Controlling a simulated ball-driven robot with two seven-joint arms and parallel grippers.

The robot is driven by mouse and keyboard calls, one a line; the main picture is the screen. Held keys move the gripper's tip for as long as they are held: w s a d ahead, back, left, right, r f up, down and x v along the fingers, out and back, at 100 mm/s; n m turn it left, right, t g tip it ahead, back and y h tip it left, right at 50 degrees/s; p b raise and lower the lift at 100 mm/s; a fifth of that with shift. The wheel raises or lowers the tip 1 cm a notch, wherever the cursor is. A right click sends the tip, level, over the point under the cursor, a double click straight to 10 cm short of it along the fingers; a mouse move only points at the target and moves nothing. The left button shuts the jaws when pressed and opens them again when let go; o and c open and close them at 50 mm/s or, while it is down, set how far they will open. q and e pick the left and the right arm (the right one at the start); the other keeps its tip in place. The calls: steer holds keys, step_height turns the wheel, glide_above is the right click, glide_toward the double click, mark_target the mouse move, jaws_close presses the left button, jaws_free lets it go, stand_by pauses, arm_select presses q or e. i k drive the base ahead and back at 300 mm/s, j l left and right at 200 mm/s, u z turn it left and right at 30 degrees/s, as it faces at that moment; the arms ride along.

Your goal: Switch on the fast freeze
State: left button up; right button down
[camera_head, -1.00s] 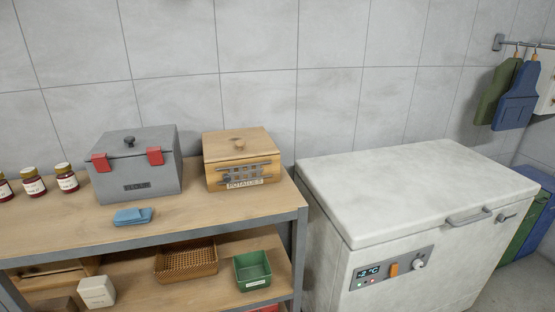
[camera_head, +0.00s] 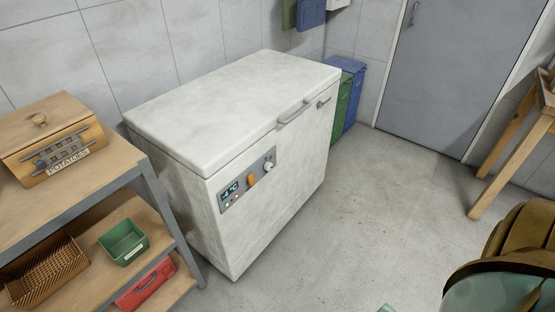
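A white chest freezer (camera_head: 235,130) stands against the tiled wall with its lid shut. Its front bears a grey control panel (camera_head: 246,181) with a small display (camera_head: 229,190), an orange switch (camera_head: 251,181) and a round white knob (camera_head: 268,166). Small indicator lights sit below the display. A lid handle (camera_head: 293,114) is at the front edge. Whether the orange switch is on or off is too small to tell.
A wooden shelf unit with a metal frame (camera_head: 160,197) stands left of the freezer, holding a potato box (camera_head: 50,140), a wicker basket (camera_head: 46,272), a green bin (camera_head: 123,241) and a red box (camera_head: 145,284). Open floor (camera_head: 345,225) lies in front and right. A wooden table (camera_head: 515,150) stands at right.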

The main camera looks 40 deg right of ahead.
mark_target(251, 178)
steer(key=z, duration=0.9)
